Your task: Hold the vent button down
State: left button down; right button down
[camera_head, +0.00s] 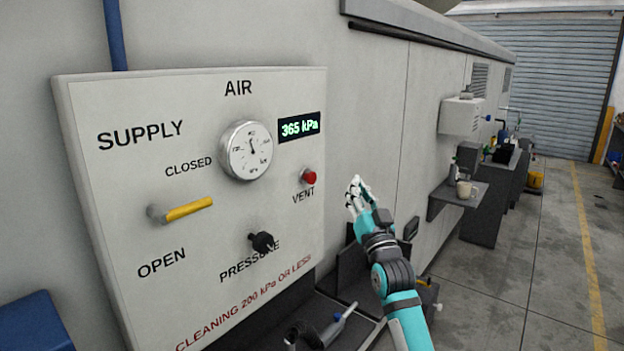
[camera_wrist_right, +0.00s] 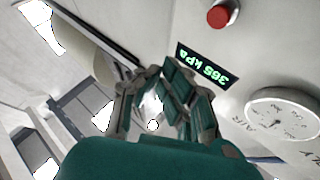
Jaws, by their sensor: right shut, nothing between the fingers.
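The red vent button (camera_head: 308,176) sits in a metal collar on the right side of the white air panel (camera_head: 205,250), above the word VENT. It also shows at the top of the right wrist view (camera_wrist_right: 221,15). My right gripper (camera_head: 356,184) is shut and empty, to the right of the button and apart from it, by the panel's right edge. Its fingers also show in the right wrist view (camera_wrist_right: 163,76). The green digital display (camera_head: 299,127) above the button reads 365 kPa. My left gripper is not in view.
The panel also carries a round gauge (camera_head: 246,150), a yellow supply lever (camera_head: 188,209) and a black pressure knob (camera_head: 263,242). A grey shelf (camera_head: 455,200) with a mug juts from the wall further back. The floor at the right is open.

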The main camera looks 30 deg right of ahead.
aim_at(310, 178)
jog(key=w+a+b, duration=0.1)
jog(key=w+a, duration=0.2)
jog(key=w, duration=0.5)
jog(key=shift+w+a+b, duration=0.15)
jog(key=shift+a+b, duration=0.05)
jog(key=shift+b, duration=0.2)
dwell(1.2)
jog(key=shift+w+a, duration=0.2)
jog(key=shift+w, duration=0.15)
jog(key=shift+w+a, duration=0.2)
jog(key=shift+w, duration=0.3)
dwell(1.5)
jog(key=shift+s+d, duration=0.35)
jog(key=shift+s, duration=0.5)
